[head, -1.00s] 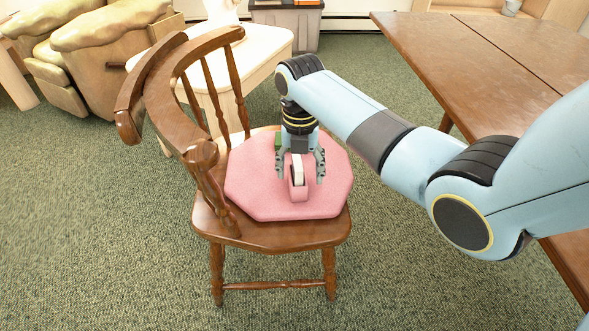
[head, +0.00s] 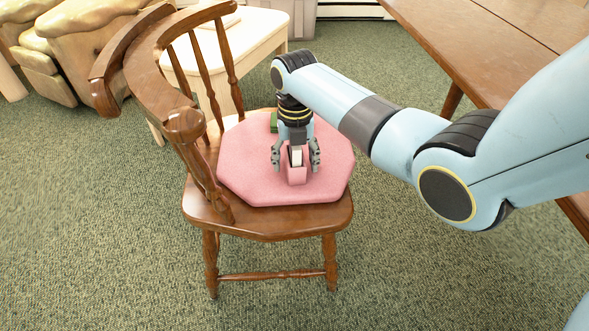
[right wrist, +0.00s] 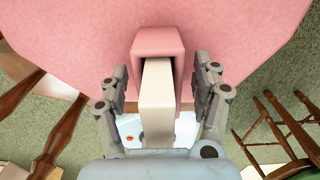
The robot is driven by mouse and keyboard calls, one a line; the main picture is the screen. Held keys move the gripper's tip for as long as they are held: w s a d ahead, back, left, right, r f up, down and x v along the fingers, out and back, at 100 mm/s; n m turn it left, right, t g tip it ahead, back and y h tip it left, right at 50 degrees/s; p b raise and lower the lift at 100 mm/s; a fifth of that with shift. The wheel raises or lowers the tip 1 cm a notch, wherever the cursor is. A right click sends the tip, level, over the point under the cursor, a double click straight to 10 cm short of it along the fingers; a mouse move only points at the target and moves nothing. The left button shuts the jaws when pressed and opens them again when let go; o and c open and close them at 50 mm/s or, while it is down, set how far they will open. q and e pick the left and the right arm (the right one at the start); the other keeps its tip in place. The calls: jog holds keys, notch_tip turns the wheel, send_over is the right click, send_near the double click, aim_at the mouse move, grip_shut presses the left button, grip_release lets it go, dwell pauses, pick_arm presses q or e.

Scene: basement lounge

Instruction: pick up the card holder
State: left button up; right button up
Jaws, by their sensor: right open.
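The card holder (head: 297,176) is a small pink open block with a white piece (head: 296,157) standing in it. It rests on the pink seat cushion (head: 242,172) of the wooden chair. My right gripper (head: 296,168) points down over it, open, with one finger on each side of it. In the right wrist view the card holder (right wrist: 157,40) lies between the spread fingers (right wrist: 167,70), with visible gaps at both sides. The white piece (right wrist: 157,100) sticks out toward the palm. My left gripper is not in view.
The chair's curved wooden backrest (head: 150,75) rises at the left of the cushion. A green object (head: 273,121) lies on the cushion behind my gripper, partly hidden. A wooden table (head: 480,45) stands at the right.

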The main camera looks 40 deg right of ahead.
jog(key=c, duration=1.2)
jog(key=shift+r, duration=0.1)
jog(key=shift+c, duration=0.2)
